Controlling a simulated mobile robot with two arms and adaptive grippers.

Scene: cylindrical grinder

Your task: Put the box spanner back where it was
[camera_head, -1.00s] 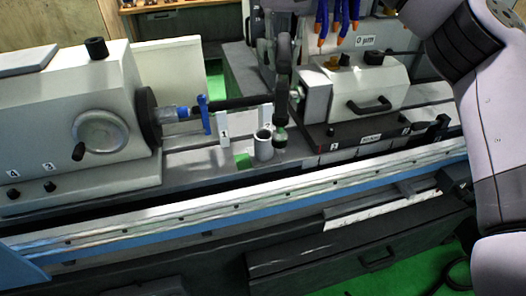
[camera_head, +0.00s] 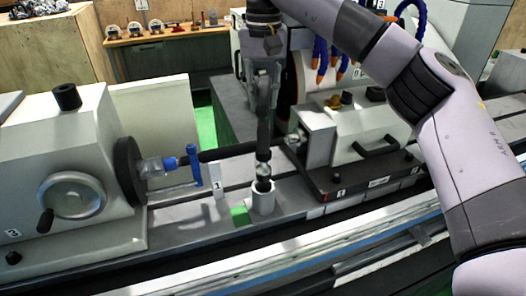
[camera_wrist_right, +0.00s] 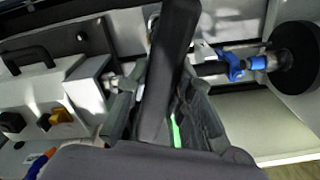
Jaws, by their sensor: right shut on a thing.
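The box spanner (camera_head: 263,135) is a long dark bar with a shiny metal lower end. My right gripper (camera_head: 262,78) is shut on its upper part and holds it nearly upright. Its lower end is at the mouth of a light grey cylindrical cup (camera_head: 263,201) on the machine bed; I cannot tell how far it is inside. In the right wrist view the dark spanner (camera_wrist_right: 168,75) runs between the fingers (camera_wrist_right: 160,110). My left gripper is not in view.
A green square (camera_head: 239,215) and an upright plate marked 1 (camera_head: 215,187) are left of the cup. A blue clamp (camera_head: 194,165) is on the workpiece near the chuck (camera_head: 129,172). The grey tailstock housing (camera_head: 358,135) is close on the right.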

